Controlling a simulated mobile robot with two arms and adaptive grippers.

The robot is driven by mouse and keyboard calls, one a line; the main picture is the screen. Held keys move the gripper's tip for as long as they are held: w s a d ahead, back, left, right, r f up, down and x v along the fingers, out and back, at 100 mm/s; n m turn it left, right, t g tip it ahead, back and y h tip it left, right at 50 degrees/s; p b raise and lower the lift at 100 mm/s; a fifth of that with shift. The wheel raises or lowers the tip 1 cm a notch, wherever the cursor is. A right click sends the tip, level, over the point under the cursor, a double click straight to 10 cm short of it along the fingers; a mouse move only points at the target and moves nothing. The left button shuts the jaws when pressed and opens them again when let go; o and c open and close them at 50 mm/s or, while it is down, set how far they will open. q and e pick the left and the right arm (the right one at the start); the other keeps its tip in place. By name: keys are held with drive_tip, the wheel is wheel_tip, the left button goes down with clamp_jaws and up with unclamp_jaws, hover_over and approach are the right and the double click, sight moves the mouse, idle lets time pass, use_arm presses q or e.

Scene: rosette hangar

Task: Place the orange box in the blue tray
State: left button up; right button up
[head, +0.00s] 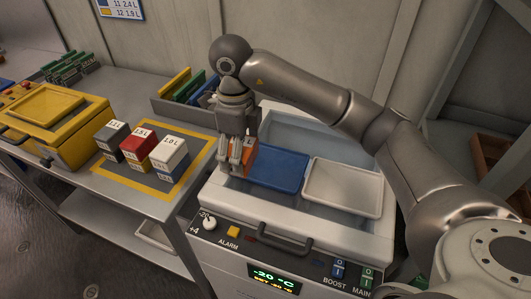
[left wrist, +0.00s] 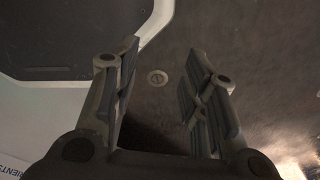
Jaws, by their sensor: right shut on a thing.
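The orange box (head: 250,157) is held in my right gripper (head: 238,168), which points down at the left end of the blue tray (head: 280,168). The fingers cover part of the box, and I cannot tell whether it touches the tray. The blue tray lies inside an open white cooler, left of a white tray (head: 343,188). My left gripper (left wrist: 160,95) shows only in the left wrist view. Its fingers are apart, with nothing between them, above a dark floor.
The cooler (head: 235,205) has a front handle and a panel reading -20 °C. Left of it, a bench holds red, white and grey boxes (head: 138,148) on a yellow-bordered mat, a yellow case (head: 60,130), and a grey bin (head: 180,107) with coloured boards.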

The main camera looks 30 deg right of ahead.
drive_tip(key=shift+w+d+r+m, duration=0.15)
drive_tip(key=shift+w+r+m, duration=0.15)
drive_tip(key=shift+d, duration=0.35)
drive_tip(key=d+f+p, duration=0.3)
drive_tip(key=d, duration=0.5)
drive_tip(key=p, duration=0.1)
hover_over(286, 170)
drive_tip(key=a, duration=0.1)
wheel_tip(286, 170, down, 5)
drive_tip(key=shift+d+f, duration=0.1)
drive_tip(key=shift+f, duration=0.1)
drive_tip(key=f+p, duration=0.1)
drive_tip(key=f, duration=0.1)
drive_tip(key=f+p, duration=0.1)
drive_tip(key=shift+d+f, duration=0.4)
drive_tip(key=shift+f, duration=0.25)
drive_tip(key=o, duration=1.1)
use_arm(q)
wheel_tip(286, 170, up, 6)
drive_tip(key=s, duration=0.1)
drive_tip(key=shift+s+a+f, duration=0.15)
drive_tip(key=shift+s+a, duration=0.2)
drive_tip(key=shift+a, duration=0.05)
drive_tip(key=shift+w, duration=0.1)
